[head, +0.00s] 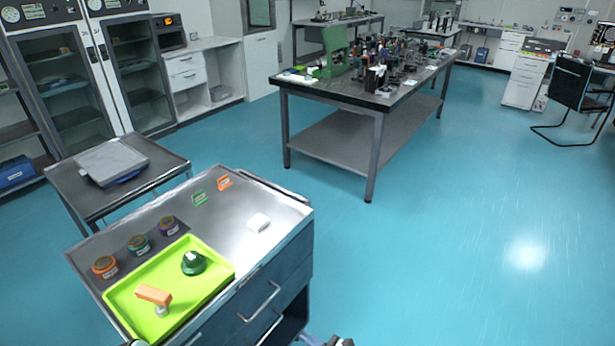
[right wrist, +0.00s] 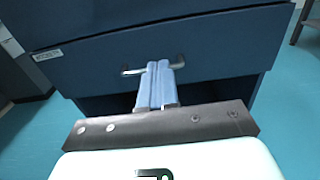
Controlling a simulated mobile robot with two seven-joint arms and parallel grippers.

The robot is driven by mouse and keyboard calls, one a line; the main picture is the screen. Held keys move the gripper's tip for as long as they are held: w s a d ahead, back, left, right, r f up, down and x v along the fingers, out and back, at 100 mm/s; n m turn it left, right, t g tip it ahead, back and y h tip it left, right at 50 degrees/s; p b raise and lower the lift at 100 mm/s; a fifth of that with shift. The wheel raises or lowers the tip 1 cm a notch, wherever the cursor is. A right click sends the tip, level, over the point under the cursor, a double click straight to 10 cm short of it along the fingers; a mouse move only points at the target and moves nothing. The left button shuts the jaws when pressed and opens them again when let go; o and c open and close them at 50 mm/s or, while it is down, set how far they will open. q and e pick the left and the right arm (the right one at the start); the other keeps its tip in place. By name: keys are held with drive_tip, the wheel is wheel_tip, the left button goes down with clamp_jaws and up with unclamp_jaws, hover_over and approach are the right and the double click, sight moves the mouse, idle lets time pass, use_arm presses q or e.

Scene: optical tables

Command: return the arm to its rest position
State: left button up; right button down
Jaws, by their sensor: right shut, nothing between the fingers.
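My right gripper (right wrist: 158,68) is shut and empty in the right wrist view. Its two blue-grey fingers lie together and point toward the dark blue front of the cart. In that view the fingertips overlap a drawer handle (right wrist: 131,72); I cannot tell how far apart they are. In the head view only a small part of my right gripper (head: 335,341) shows at the bottom edge, just right of the cart. My left gripper cannot be made out.
The steel-topped cart (head: 240,215) bears a lime-green tray (head: 214,257) with an orange-topped object (head: 153,295) and a green object (head: 194,262). Blue floor (head: 430,270) is clear to the right.

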drive_tip(key=s+f+n+g+h+p, duration=0.2)
drive_tip(key=s+f+n+g, duration=0.3)
drive_tip(key=s, duration=0.6)
drive_tip(key=s+f+n+g+h+p, duration=0.1)
drive_tip(key=s+f+n+g+h, duration=0.1)
drive_tip(key=s+n+g, duration=0.65)
use_arm(q)
wheel_tip(320, 180, up, 8)
drive_tip(key=w+p, duration=0.2)
drive_tip(key=p, duration=0.2)
drive_tip(key=shift+w+f, duration=0.2)
drive_tip(key=shift+w, duration=0.15)
drive_tip(key=shift+c, duration=1.3)
drive_tip(key=shift+s, duration=0.1)
use_arm(e)
drive_tip(key=s+d+r+n+t+h, duration=0.2)
drive_tip(key=s+d+n+h, duration=0.5)
drive_tip(key=s+d, duration=0.5)
drive_tip(key=shift+s+d, duration=0.25)
drive_tip(key=shift+s, duration=0.2)
use_arm(q)
drive_tip(key=shift+a, duration=0.1)
use_arm(e)
drive_tip(key=shift+w+r+n, duration=0.1)
drive_tip(key=shift+n, duration=0.25)
